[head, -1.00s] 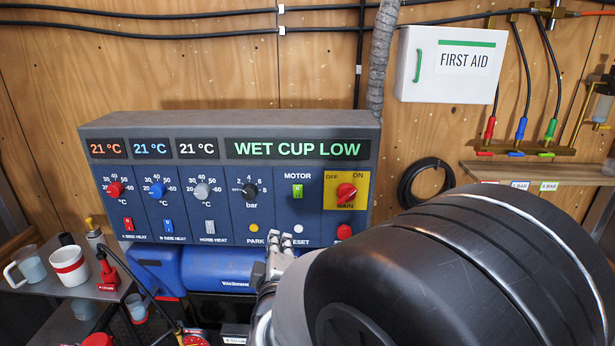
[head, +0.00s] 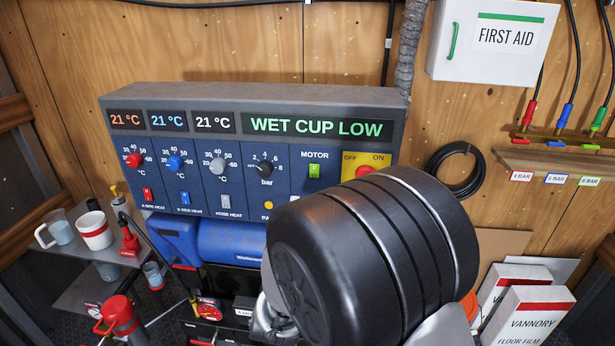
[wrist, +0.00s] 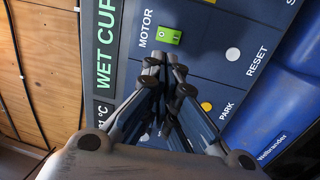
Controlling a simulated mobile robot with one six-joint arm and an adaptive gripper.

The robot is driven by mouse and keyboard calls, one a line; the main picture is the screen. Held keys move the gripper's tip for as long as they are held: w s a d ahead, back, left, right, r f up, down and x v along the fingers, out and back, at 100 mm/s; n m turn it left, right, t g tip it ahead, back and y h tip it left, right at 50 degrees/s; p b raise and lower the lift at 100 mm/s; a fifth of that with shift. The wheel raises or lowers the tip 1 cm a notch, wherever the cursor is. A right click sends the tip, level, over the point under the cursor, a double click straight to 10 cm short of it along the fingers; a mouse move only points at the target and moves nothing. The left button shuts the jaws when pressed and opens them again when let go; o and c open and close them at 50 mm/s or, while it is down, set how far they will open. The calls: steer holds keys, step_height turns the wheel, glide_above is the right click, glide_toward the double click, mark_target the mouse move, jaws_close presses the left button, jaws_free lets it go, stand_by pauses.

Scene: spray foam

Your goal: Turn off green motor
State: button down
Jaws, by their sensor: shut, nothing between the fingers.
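The green motor switch (head: 314,171) is on the blue control panel (head: 195,187), under the label MOTOR. A small mark shows on it, but I cannot tell which way it is set. In the wrist view the green switch (wrist: 168,36) is just beyond the tips of my gripper (wrist: 166,66). The fingers are together with nothing between them. I cannot tell whether the tips touch the panel. In the head view my arm hides the fingertips and the panel's lower right.
The yellow main switch plate (head: 366,165) is partly covered by my arm. A yellow PARK button (wrist: 206,106) and white RESET button (wrist: 232,54) are near the fingers. Red, blue and grey knobs line the panel's left. A cup shelf (head: 88,300) stands at left; boxes (head: 535,312) at lower right.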

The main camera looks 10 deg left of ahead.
mark_target(310, 168)
steer(key=w, duration=0.3)
steer(key=w+b, duration=0.1)
steer(key=w, duration=0.3)
steer(key=w+r+b, duration=0.1)
steer(key=w, duration=0.3)
steer(key=shift+w+d+r, duration=0.1)
steer(key=shift+w+d, duration=0.05)
steer(key=shift+d, duration=0.1)
steer(key=shift+w+r, duration=0.1)
steer(key=shift+w, duration=0.05)
steer(key=r+p, duration=0.1)
steer(key=p, duration=0.2)
steer(key=shift+w+g, duration=0.35)
steer(key=shift+g, duration=0.05)
steer(key=shift+f+b, duration=0.3)
steer(key=shift+f, duration=0.1)
steer(key=shift+d, duration=0.1)
